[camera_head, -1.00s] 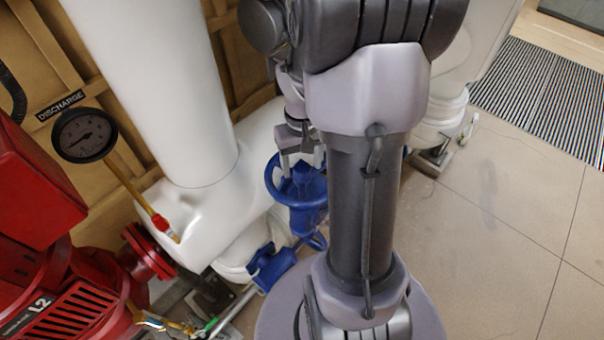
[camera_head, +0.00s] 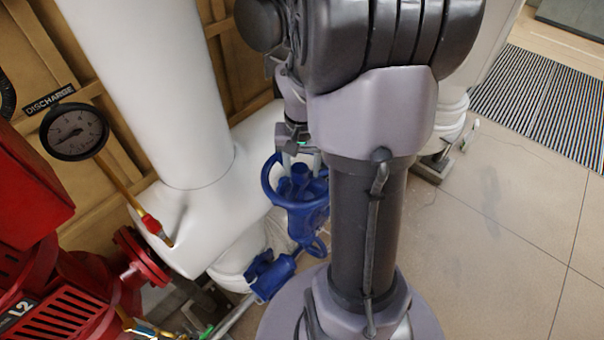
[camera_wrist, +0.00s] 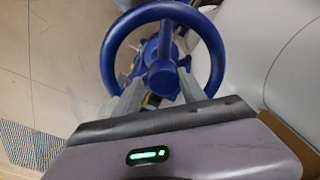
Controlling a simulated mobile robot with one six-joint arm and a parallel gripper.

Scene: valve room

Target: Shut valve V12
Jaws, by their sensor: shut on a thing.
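A blue valve with a round handwheel (camera_head: 268,184) stands beside the white pipework in the head view. The handwheel (camera_wrist: 112,50) fills the upper middle of the wrist view, with its hub facing the camera. No V12 tag can be read. My gripper (camera_head: 301,163) is at the handwheel from above, partly hidden by my own arm. In the wrist view its two fingers (camera_wrist: 158,88) are on either side of the hub area, inside the rim, and shut on the wheel. The exact contact is partly hidden.
A large white pipe (camera_head: 150,90) rises left of the valve. A red pump (camera_head: 60,275), a red flange (camera_head: 140,255) and a pressure gauge (camera_head: 75,131) stand further left. A lower blue fitting (camera_head: 270,275) sits below the wheel. Open tiled floor (camera_head: 510,240) lies to the right.

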